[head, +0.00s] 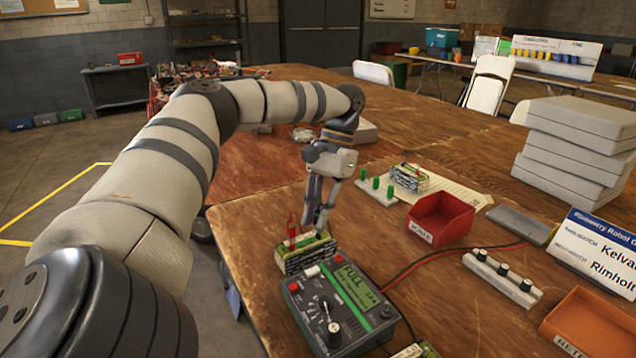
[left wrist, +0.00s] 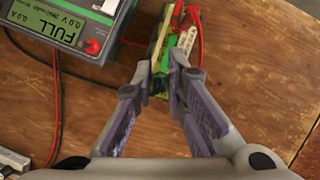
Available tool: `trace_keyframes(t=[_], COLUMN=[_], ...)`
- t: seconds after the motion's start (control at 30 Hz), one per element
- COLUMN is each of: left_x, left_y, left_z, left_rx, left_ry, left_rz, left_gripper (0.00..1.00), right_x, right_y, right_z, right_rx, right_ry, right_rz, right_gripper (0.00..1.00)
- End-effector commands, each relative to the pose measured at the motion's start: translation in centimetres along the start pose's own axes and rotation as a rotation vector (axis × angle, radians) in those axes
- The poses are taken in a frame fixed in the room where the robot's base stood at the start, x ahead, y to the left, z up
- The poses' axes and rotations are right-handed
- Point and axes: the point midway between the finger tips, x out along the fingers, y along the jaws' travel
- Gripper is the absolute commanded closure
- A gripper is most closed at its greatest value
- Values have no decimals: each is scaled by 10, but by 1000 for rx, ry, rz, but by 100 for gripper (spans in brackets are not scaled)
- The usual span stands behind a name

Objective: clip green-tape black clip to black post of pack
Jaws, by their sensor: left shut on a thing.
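The pack (head: 305,254) lies on the wooden table behind the charger, and its far end shows at the top of the left wrist view (left wrist: 163,32). A red clip (head: 292,227) stands on the pack's left side, with a red lead beside it in the left wrist view. My left gripper (head: 316,225) points down at the pack. Its fingers (left wrist: 162,82) are shut on the green-tape black clip, of which only a little green shows between the tips. The black post is hidden; I cannot tell whether the clip touches it. My right gripper is not in view.
The charger (head: 343,308) reads FULL, close in front of the pack. A white strip with green pegs (head: 377,190), a red bin (head: 440,218), a strip with black knobs (head: 505,276) and an orange bin (head: 590,325) stand to the right. Leads cross the table.

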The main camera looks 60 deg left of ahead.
Motion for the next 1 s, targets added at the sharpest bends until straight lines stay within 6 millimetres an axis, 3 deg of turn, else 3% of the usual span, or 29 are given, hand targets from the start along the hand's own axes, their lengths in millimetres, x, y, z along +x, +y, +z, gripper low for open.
trace_keyframes(t=[0.33,0.37,0.4,0.47,0.97,1.0], left_x=[1,1,1,1,1,1], left_y=[0,0,0,0,0,0], left_z=[0,0,0,0,0,0], left_rx=[0,0,0,0,0,0], left_ry=[0,0,0,0,0,0], left_rz=[0,0,0,0,0,0], left_gripper=[100,83,74,64,64,57], right_x=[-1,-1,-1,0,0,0], right_y=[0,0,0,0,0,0], right_z=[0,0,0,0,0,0], right_rx=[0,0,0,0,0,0], right_ry=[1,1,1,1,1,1], right_rz=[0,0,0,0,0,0], right_gripper=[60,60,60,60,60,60])
